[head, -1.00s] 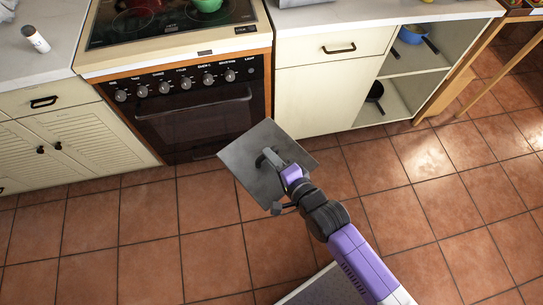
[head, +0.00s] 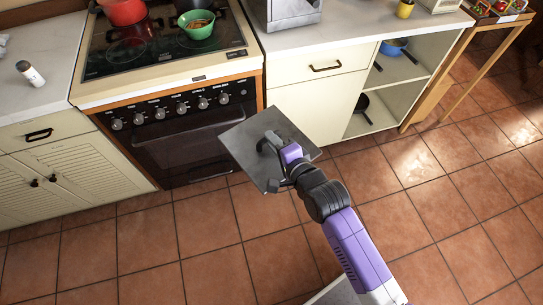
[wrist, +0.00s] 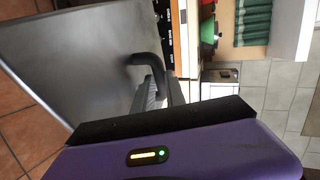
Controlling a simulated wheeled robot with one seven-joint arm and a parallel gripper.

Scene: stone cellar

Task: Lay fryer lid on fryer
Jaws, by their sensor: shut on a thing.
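The fryer lid (head: 243,142) is a flat grey metal plate with a dark arched handle. My gripper (head: 284,154) is shut on that handle and holds the lid tilted in the air, in front of the oven and the drawer cabinet. In the wrist view the lid (wrist: 75,60) fills the upper left, and my gripper (wrist: 158,92) meets its handle. A steel box (head: 287,14), which looks like the fryer, stands on the counter right of the stove, cut off by the top edge. The lid is below and apart from it; its inside is hidden.
The stove (head: 165,45) holds a red pot (head: 123,12) and a green bowl (head: 196,27). Open shelves (head: 395,85) hold pans. A wooden table (head: 460,70) stands at right. The tiled floor is clear.

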